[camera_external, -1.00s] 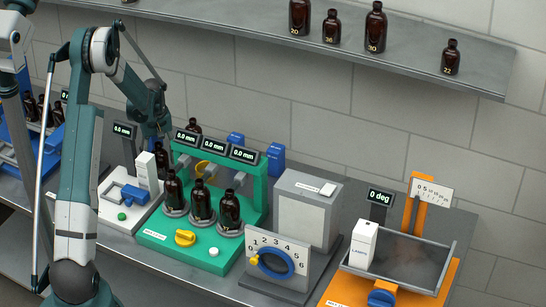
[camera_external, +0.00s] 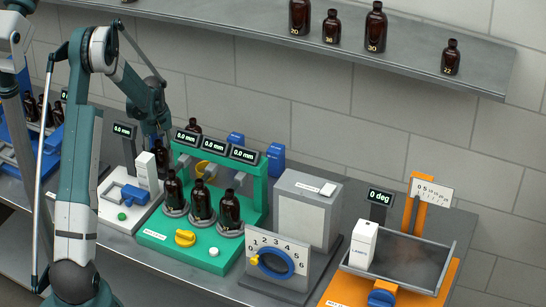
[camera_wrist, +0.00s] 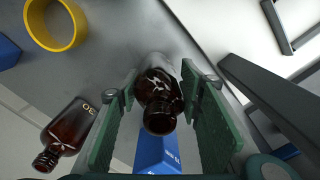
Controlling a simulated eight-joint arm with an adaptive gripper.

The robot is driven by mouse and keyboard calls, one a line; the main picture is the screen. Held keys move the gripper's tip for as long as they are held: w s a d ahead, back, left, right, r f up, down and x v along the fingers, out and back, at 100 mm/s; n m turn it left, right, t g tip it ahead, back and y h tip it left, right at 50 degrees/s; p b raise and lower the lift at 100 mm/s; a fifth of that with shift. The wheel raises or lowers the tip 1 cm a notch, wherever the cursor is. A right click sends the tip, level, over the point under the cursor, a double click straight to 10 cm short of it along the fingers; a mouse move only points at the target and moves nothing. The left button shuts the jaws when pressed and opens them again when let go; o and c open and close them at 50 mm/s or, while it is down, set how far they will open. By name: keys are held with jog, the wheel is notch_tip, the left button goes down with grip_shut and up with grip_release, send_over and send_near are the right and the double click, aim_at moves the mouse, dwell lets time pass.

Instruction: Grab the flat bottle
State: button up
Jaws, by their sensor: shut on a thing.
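An amber bottle (camera_wrist: 158,100) with a dark open neck and white marks on its body stands between the two green fingers of my gripper (camera_wrist: 157,88) in the wrist view. The gripper is shut on it. In the external view my gripper (camera_external: 157,138) is low behind the white box, and its fingers partly hide the bottle there. A second amber bottle (camera_wrist: 68,132) with pale figures stands left of the fingers in the wrist view. I cannot tell from the shapes which bottle is the flat one.
A green station (camera_external: 205,252) with several amber bottles is right of my gripper. A white box (camera_external: 147,172) stands close in front of it. A grey block (camera_external: 305,212) and an orange station (camera_external: 400,285) are further right. Several bottles stand on the wall shelf (camera_external: 400,62).

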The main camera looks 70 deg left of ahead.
aim_at(161, 141)
jog(key=shift+r+b, duration=0.45)
jog(key=shift+r, duration=4.05)
